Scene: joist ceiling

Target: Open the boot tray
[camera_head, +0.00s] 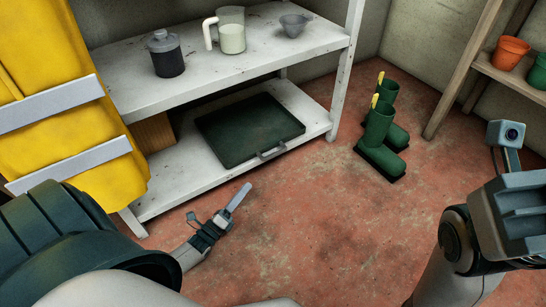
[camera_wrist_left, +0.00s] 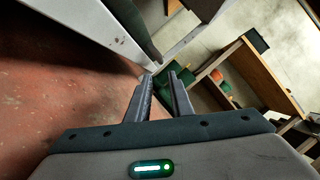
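The boot tray (camera_head: 245,130) is a flat, dark green tray with a raised rim, lying on the lower white shelf. A grey handle (camera_head: 271,151) sits on its front edge. My left gripper (camera_head: 239,197) is in front of the shelf, below and left of the handle, apart from it. In the left wrist view its two fingers (camera_wrist_left: 161,82) stand apart with nothing between them. A dark green strip there (camera_wrist_left: 133,25) beside the white shelf may be the tray's edge. My right arm's wrist end (camera_head: 515,205) is at the right edge; its fingertips do not show.
The upper white shelf (camera_head: 265,67) carries a lidded jar (camera_head: 166,58), a jug (camera_head: 231,39) and a grey funnel (camera_head: 294,25). A yellow coat (camera_head: 50,95) hangs at the left. Green boots (camera_head: 379,140) stand right of the shelf. The red floor (camera_head: 310,220) in front is clear.

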